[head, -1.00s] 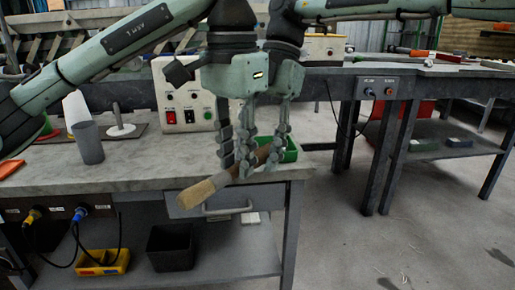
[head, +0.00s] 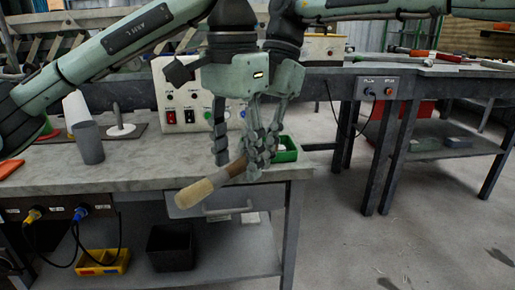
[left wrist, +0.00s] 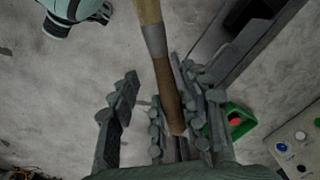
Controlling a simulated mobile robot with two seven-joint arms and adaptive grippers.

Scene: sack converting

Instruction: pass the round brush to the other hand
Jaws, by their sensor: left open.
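The round brush (head: 197,193) hangs in the air at the front edge of the workbench, its pale bristle end toward the lower left and its brown handle running up to the right among the fingers. My left gripper (head: 246,150) is open, its left finger clear of the handle. My right gripper (head: 260,152) is just behind and overlaps it; its fingers appear closed on the handle. In the left wrist view the handle (left wrist: 165,85) runs down between close-set fingers, with one left-gripper finger well apart from it. The overlapping fingers partly hide the contact.
The workbench (head: 130,168) holds a grey cup (head: 90,143), a control box (head: 176,118) and a green bin (head: 286,149) close to the grippers. A drawer handle (head: 228,209) is below. Open floor (head: 400,240) lies to the right.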

